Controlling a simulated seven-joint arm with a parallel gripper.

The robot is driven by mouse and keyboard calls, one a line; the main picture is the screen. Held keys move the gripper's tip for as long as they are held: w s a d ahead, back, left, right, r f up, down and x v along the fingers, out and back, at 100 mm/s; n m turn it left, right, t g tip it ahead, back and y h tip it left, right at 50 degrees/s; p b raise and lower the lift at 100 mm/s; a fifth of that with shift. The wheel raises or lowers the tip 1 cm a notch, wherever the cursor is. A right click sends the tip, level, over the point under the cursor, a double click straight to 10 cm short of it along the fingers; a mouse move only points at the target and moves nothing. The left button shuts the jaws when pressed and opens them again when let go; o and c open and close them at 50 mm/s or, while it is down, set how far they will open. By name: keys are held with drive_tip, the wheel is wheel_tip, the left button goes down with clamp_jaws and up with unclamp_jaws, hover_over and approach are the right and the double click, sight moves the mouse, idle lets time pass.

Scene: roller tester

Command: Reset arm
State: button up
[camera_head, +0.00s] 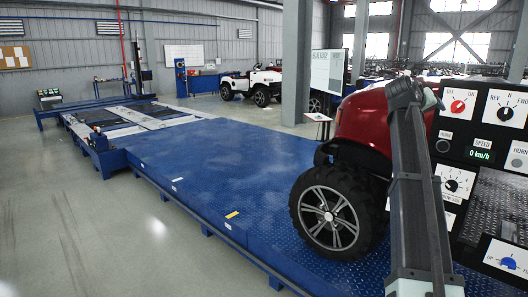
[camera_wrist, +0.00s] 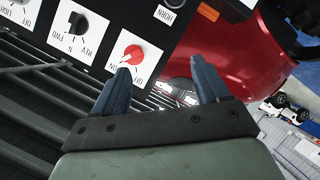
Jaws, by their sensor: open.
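My gripper (camera_wrist: 160,68) is open and empty in the wrist view, its two blue-grey fingers apart. A red rotary knob (camera_wrist: 132,55) on a white OFF/ON plate lies just beyond the left fingertip. The gap between fingertip and knob is hard to judge. In the head view the same red knob (camera_head: 458,106) is on the black control panel (camera_head: 466,140), right of my grey arm. My gripper cannot be made out there.
The panel also carries a black REV/N/FWD knob (camera_head: 505,113), a speed display (camera_head: 480,154) reading 0 km/h and a blue knob (camera_head: 508,262). A red vehicle (camera_head: 362,122) stands behind my arm on the blue platform (camera_head: 215,165). Grey floor is clear at left.

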drive_tip(key=s+a+f+g+y, duration=0.1)
drive_tip(key=s+a+f+y, duration=0.4)
drive_tip(key=f, duration=1.5)
drive_tip(key=s+a+f+g+y, duration=0.15)
drive_tip(key=a+f, duration=0.65)
drive_tip(key=f, duration=1.2)
drive_tip(key=s+a+f+g+y, duration=0.25)
drive_tip(key=s+a+f, duration=0.3)
drive_tip(key=f, duration=1.35)
drive_tip(key=s+a+f+g+y, duration=0.1)
drive_tip(key=s+a+f, duration=0.2)
drive_tip(key=s+f, duration=0.35)
drive_tip(key=s+a+f+n+g+y, duration=0.1)
drive_tip(key=s+a+f+g, duration=0.1)
drive_tip(key=s+a+f, duration=0.4)
drive_tip(key=s+a+f+g+y, duration=0.1)
drive_tip(key=s+f, duration=0.3)
drive_tip(key=f, duration=0.4)
drive_tip(key=s+a+f+g, duration=0.1)
drive_tip(key=s+f, duration=0.3)
drive_tip(key=s, duration=0.5)
drive_tip(key=s+a+f+n+g, duration=0.1)
drive_tip(key=s+a+f+g, duration=0.1)
drive_tip(key=s+f, duration=0.3)
drive_tip(key=s+a+f+n+g, duration=0.1)
drive_tip(key=s+f, duration=0.4)
drive_tip(key=s, duration=0.7)
drive_tip(key=shift+s+a+f+g+h, duration=0.25)
drive_tip(key=shift+a+g, duration=0.35)
drive_tip(key=shift+a, duration=0.65)
